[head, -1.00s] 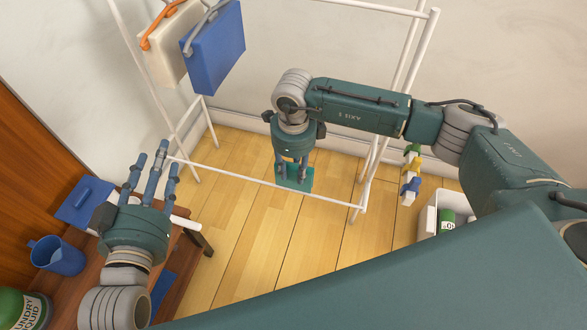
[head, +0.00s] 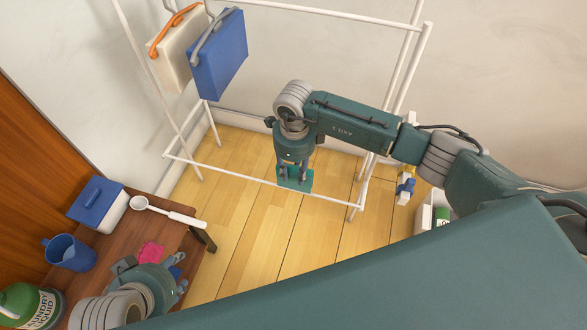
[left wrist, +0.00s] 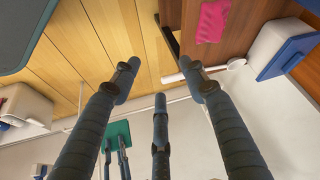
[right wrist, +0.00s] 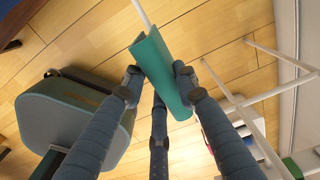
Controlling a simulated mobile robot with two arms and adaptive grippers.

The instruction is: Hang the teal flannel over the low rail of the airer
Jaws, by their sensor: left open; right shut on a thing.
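The teal flannel (head: 297,180) is at the low front rail (head: 225,177) of the white airer (head: 418,60). In the right wrist view the flannel (right wrist: 160,70) looks folded lengthwise in line with the rail (right wrist: 143,14), which runs into its far end. My right gripper (head: 293,176) is above the rail, shut on the flannel, its fingers on either side in the right wrist view. The flannel (left wrist: 117,133) also shows in the left wrist view. My left gripper (head: 178,272) is open and empty, low beside the wooden bench, well away from the flannel.
The wooden bench (head: 165,225) holds a blue jug (head: 70,253), a blue-lidded box (head: 97,204), a white ladle (head: 170,212), a pink cloth (head: 150,253) and a green laundry bottle (head: 28,305). Cream (head: 172,55) and blue (head: 220,55) bags hang on the airer. A white bin (head: 424,215) stands right.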

